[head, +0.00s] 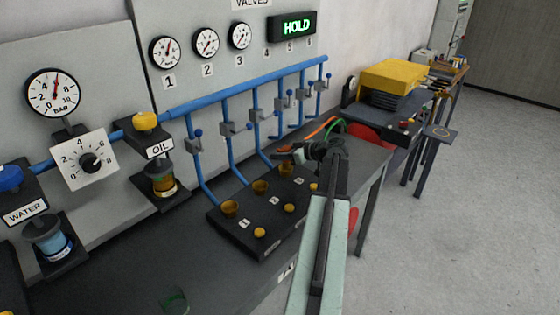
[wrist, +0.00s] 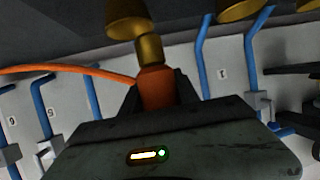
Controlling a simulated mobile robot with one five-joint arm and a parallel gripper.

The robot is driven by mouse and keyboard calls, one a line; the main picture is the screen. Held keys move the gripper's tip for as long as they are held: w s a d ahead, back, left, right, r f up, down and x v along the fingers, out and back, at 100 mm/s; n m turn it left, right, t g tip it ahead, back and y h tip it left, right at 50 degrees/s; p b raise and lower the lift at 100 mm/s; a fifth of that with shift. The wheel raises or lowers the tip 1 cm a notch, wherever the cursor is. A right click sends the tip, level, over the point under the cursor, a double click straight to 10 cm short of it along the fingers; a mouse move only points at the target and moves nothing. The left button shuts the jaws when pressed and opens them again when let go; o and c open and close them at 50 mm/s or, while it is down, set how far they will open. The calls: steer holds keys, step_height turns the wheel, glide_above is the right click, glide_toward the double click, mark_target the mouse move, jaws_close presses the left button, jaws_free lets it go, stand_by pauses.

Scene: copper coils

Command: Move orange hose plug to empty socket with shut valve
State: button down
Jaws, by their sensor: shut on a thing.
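The orange hose plug (wrist: 157,88) is between the jaws of my gripper (wrist: 160,95) in the wrist view. Its brass tip (wrist: 150,49) points at a brass socket (wrist: 127,20) and meets or overlaps it in the picture; I cannot tell whether it is seated. In the head view my gripper (head: 290,152) is above the far part of the black socket block (head: 249,238), near the third brass socket (head: 286,170). Two more brass sockets (head: 229,208) (head: 260,187) stand nearer. Grey valves (head: 194,146) with blue knobs sit on the pipes; their settings are too small to tell.
Blue pipes (head: 240,95) run along the wall behind the block. The orange hose (wrist: 70,70) trails left in the wrist view. Yellow buttons (head: 260,232) line the block's front. My arm hides the far sockets. A yellow-topped machine (head: 394,75) stands beyond; floor at right is clear.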

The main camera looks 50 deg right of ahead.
steer(key=shift+w+d, duration=0.8)
steer(key=shift+d, duration=0.05)
step_height(320, 180, down, 4)
steer(key=b, duration=0.4)
steer(key=shift+f, duration=0.15)
steer(key=c, duration=0.9)
jaws_free()
steer(key=shift+r, duration=0.2)
steer(key=p+v, duration=0.5)
steer(key=v, duration=0.7)
steer(key=shift+r, duration=0.1)
